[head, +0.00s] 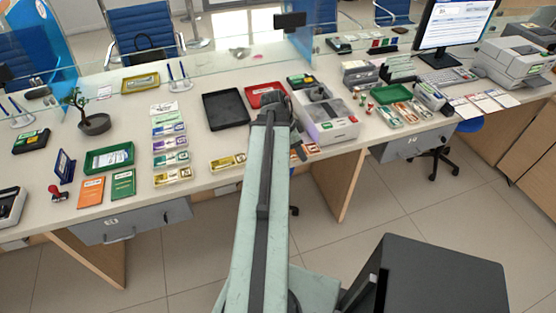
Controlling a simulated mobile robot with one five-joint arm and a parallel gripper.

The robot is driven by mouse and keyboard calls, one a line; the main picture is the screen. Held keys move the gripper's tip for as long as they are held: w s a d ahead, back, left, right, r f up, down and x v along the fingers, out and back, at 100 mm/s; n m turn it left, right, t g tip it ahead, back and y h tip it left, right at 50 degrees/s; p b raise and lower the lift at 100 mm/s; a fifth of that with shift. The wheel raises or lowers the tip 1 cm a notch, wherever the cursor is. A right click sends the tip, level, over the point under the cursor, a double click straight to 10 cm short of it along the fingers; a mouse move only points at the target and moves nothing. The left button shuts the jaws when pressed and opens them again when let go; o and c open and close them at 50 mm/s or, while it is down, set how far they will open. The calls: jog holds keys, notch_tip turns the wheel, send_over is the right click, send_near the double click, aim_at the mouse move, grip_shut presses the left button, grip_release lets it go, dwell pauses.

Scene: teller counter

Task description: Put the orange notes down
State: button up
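My arm reaches forward over the counter (215,155), and my gripper (275,98) is at its far end, in front of the red tray (256,92). The fingers are too small and too dark to show whether they are open or shut, or whether they hold anything. A small orange-brown item (309,149) shows just right of my arm near the counter's front edge. It may be the orange notes, but my arm partly hides it and I cannot tell whether it lies on the counter.
A black tray (226,110) is left of the red tray. A grey-white machine (328,118) stands close on the right. Several banded note bundles (170,142) lie in a column at left, with a yellow one (228,162) nearer my arm. Bare counter lies between column and black tray.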

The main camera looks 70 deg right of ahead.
jog(key=f, duration=0.1)
jog(key=s+f, duration=0.1)
jog(key=f+b, duration=0.1)
jog(key=shift+s+f, duration=0.1)
jog(key=shift+s, duration=0.25)
jog(key=shift+w+d, duration=0.15)
jog(key=shift+d, duration=0.05)
jog(key=w+d, duration=0.2)
jog(key=w, duration=0.2)
jog(key=w+d+b, duration=0.1)
jog(key=w+d, duration=0.2)
jog(key=w, duration=0.1)
jog(key=w+d+f, duration=0.1)
jog(key=w+d, duration=0.2)
jog(key=w, duration=0.1)
jog(key=shift+w+d, duration=0.2)
jog(key=shift+d, duration=0.05)
jog(key=f+b, duration=0.4)
jog(key=shift+w+d, duration=0.15)
jog(key=shift+w, duration=0.05)
jog(key=shift+r, duration=0.2)
jog(key=shift+f, duration=0.2)
jog(key=o, duration=1.6)
